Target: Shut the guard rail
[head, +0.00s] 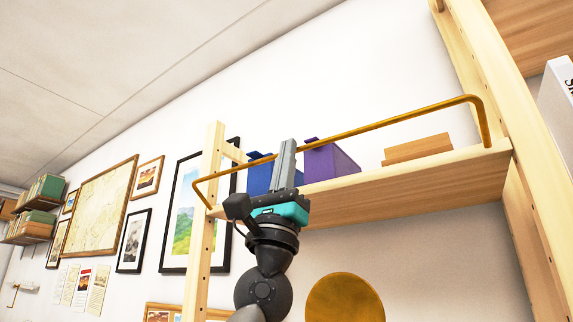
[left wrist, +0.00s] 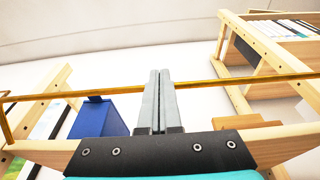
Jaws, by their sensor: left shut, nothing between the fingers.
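The guard rail (head: 392,120) is a brass-coloured bar with bent ends along the front of a wooden shelf (head: 400,188). In the head view it stands above the shelf's front edge, its ends meeting the shelf near both posts. It also crosses the left wrist view (left wrist: 230,81). My left gripper (head: 287,145) is shut and empty, its fingers pointing up at the rail's left half. In the left wrist view its fingers (left wrist: 160,75) overlap the rail; I cannot tell whether they touch it. My right gripper is not in view.
On the shelf are a blue box (head: 259,177), a purple box (head: 328,161) and a flat wooden block (head: 418,149). Wooden posts (head: 205,215) bound the shelf. A round brass-coloured disc (head: 344,298) is below. Framed prints hang on the wall at left.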

